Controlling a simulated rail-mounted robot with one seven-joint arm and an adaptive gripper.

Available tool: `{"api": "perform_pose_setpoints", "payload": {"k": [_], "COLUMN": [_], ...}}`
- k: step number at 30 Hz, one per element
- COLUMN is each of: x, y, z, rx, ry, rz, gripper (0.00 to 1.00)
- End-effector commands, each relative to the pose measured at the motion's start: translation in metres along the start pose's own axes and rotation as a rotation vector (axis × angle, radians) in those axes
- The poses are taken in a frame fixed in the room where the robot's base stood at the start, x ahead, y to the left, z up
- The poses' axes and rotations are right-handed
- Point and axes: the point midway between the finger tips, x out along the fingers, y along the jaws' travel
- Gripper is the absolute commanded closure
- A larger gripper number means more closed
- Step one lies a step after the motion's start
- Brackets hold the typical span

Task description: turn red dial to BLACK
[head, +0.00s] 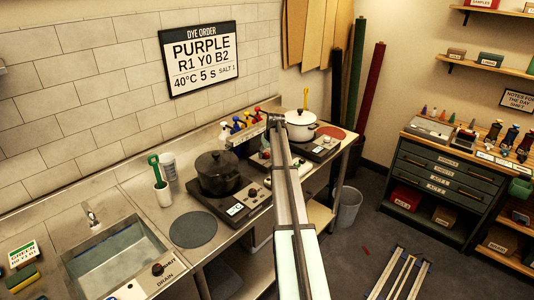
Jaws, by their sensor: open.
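My arm reaches up the middle of the head view, over the counter, and ends in a dark joint near the colourful bottles. I cannot make out my gripper or its fingers; they seem hidden behind the arm. No dial marked BLACK can be read. A small reddish part (265,155) shows just left of my arm, between the two hot plates, too small and too covered to identify as the red dial. The near hot plate (232,212) has small knobs and a lit display on its front, with a black pot (217,173) on top.
A white pot (300,126) stands on the far hot plate, beside colourful bottles (239,124). A sink (118,262), a drain knob (157,269), a grey round mat (193,229) and a cup with a green tool (163,193) line the counter. A drawer cabinet (440,180) stands right across open floor.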

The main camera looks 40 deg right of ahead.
Motion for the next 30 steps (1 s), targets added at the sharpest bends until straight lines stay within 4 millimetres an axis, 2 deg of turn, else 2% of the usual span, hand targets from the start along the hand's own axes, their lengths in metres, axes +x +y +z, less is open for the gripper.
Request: {"api": "perform_pose_setpoints", "payload": {"k": [2,5,7,20,30], "x": [0.0000,-0.0001,-0.0001,0.0014,0.0033], "y": [-0.0001,-0.0001,0.0000,-0.0010,-0.0039], "z": [0.0001,0.0001,0.0001,0.0010,0.0009], "rx": [0.000,0.000,0.000,0.040,0.236], "ry": [0.000,0.000,0.000,-0.001,0.000], "rz": [0.000,0.000,0.000,0.015,0.098], "gripper": [0.43,0.75,1.00,1.00,1.00]}}
